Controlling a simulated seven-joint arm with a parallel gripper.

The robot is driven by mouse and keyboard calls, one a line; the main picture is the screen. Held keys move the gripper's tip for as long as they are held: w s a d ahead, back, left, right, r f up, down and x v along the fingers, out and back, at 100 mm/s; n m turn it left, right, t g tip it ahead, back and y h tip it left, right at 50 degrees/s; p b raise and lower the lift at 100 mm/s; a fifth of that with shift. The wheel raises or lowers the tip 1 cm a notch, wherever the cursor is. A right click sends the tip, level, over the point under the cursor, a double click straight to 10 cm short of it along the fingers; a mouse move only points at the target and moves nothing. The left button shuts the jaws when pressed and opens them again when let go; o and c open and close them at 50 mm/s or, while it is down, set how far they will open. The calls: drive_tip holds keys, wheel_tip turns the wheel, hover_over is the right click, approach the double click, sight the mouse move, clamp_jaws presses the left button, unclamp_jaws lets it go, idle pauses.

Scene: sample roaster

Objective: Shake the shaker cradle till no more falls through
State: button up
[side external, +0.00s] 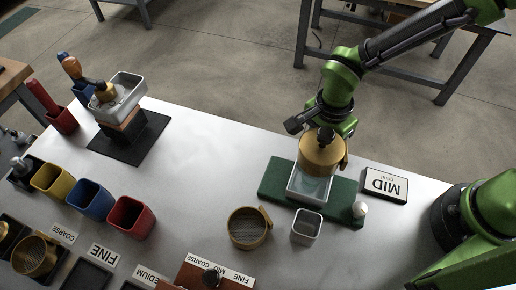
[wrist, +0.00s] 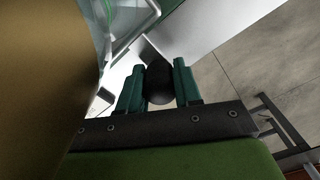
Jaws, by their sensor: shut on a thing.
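The shaker cradle is the green base (side external: 275,188) with a white-rimmed clear bin (side external: 311,184) on it. A brass sieve drum (side external: 321,156) sits over the bin, with a dark knob on its top. My gripper (wrist: 160,88) is shut on a black rounded handle (wrist: 159,80), held between its two teal fingers. The brass drum also fills the left of the wrist view (wrist: 40,80). My wrist hides part of the drum's top and the grip in the side view. What lies inside the drum is hidden; whether anything falls cannot be told.
An open brass sieve (side external: 248,228) and a small white cup (side external: 307,227) stand in front. Red, blue and yellow bins (side external: 90,201) stand left. The table's middle left is clear.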

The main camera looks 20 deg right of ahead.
drive_tip(key=shift+w+a, duration=0.9)
drive_tip(key=shift+a, duration=0.05)
drive_tip(key=shift+s+d, duration=1.85)
drive_tip(key=shift+d, duration=0.1)
idle(4.3)
